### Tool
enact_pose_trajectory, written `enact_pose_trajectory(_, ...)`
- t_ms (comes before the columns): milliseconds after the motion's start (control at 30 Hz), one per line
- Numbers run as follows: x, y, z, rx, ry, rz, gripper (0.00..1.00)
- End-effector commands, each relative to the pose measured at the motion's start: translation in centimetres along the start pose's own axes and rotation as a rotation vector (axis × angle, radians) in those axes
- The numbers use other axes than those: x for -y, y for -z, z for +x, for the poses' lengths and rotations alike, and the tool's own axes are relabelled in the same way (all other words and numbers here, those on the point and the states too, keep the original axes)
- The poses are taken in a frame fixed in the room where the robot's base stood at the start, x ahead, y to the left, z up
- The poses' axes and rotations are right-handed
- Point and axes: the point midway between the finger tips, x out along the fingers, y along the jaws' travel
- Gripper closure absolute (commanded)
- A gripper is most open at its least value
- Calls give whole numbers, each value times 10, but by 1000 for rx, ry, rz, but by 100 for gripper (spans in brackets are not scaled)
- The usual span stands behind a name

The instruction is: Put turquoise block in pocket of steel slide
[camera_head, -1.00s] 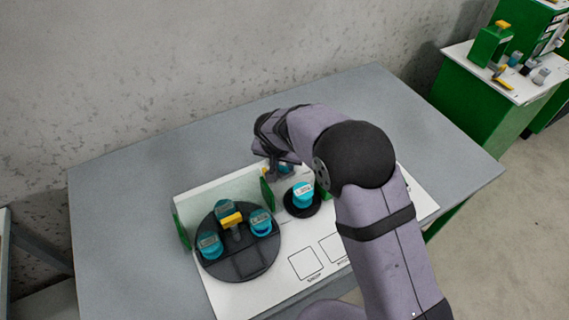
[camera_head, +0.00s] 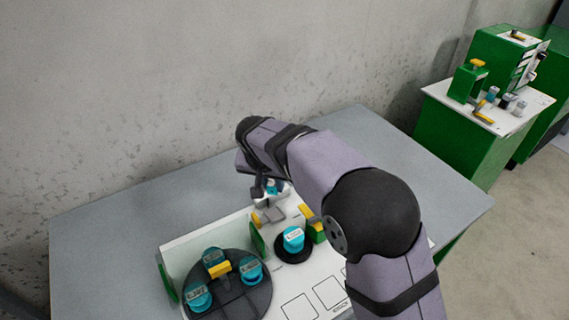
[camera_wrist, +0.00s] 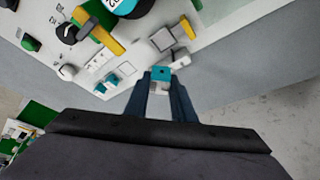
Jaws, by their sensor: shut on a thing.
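My gripper (camera_wrist: 161,76) is shut on the small turquoise block (camera_wrist: 160,72), which shows between the fingertips in the wrist view. In the head view my gripper (camera_head: 268,190) holds the block (camera_head: 272,186) above the far edge of the white board. The grey steel slide (camera_head: 273,215) lies just below and in front of the gripper there. In the wrist view the slide (camera_wrist: 163,40) is ahead of the fingertips, apart from the block. I cannot clearly make out its pocket.
A black turntable (camera_head: 232,300) carries several turquoise round pieces. Another turquoise round piece (camera_head: 293,238) sits on a black disc. Green and yellow brackets (camera_head: 312,228) flank the slide. The grey table (camera_head: 110,215) is bare at left. Green cabinets (camera_head: 455,140) stand at right.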

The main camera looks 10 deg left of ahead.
Motion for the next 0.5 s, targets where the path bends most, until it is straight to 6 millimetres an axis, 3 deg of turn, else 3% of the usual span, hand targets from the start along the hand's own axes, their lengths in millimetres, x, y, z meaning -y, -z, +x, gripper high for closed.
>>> enact_pose_trajectory(167, -5, 2, 0, 0, 0, 0, 100)
enact_pose_trajectory(267, -18, 4, 1, 0, 1, -2, 100)
enact_pose_trajectory(367, -40, 8, 3, 0, 3, -6, 100)
enact_pose_trajectory(500, -88, 13, 6, 1, 6, -14, 100)
